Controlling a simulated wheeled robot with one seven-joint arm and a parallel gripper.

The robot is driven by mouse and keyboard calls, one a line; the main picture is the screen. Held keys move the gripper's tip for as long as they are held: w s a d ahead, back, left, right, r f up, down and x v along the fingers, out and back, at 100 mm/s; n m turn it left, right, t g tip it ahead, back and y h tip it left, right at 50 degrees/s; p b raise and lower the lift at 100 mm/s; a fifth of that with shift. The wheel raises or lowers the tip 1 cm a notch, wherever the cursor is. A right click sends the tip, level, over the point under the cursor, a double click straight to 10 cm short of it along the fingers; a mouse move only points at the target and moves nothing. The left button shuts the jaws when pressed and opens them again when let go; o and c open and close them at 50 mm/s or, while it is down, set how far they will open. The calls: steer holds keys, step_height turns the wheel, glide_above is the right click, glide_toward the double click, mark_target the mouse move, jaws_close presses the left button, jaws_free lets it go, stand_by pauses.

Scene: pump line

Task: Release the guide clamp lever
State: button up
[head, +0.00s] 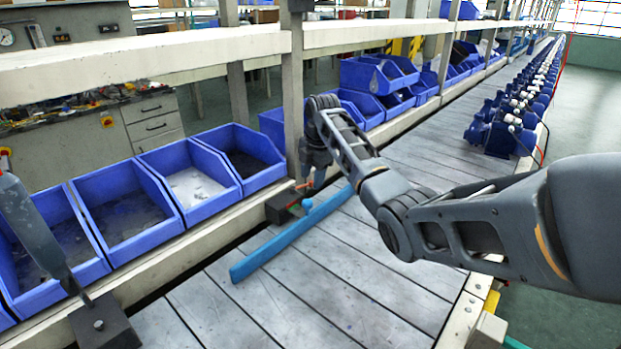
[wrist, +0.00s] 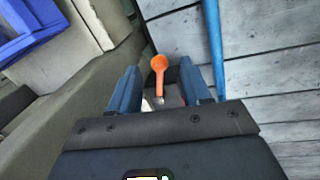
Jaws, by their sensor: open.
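The guide clamp lever is orange with a round knob (wrist: 159,63) in the wrist view. It lies between the two blue-grey fingers of my gripper (wrist: 160,76), with gaps visible on both sides; I cannot tell how deep it sits between them. In the head view my gripper (head: 317,178) points down over the dark clamp block (head: 282,206) at the conveyor's left edge, and the lever is mostly hidden there. The blue guide rail (head: 285,243) runs along the slats beside the block and also shows in the wrist view (wrist: 213,45), right of the lever.
Blue bins (head: 192,185) line the left side, behind a pale ledge. A post (head: 293,90) stands close to my gripper. A dark block with a grey bar (head: 100,322) is at lower left. Blue pumps (head: 490,130) stand farther along the conveyor; the near slats (head: 330,290) are clear.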

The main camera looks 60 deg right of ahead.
steer(key=shift+w+f, duration=0.1)
steer(key=shift+f, duration=0.6)
jaws_close()
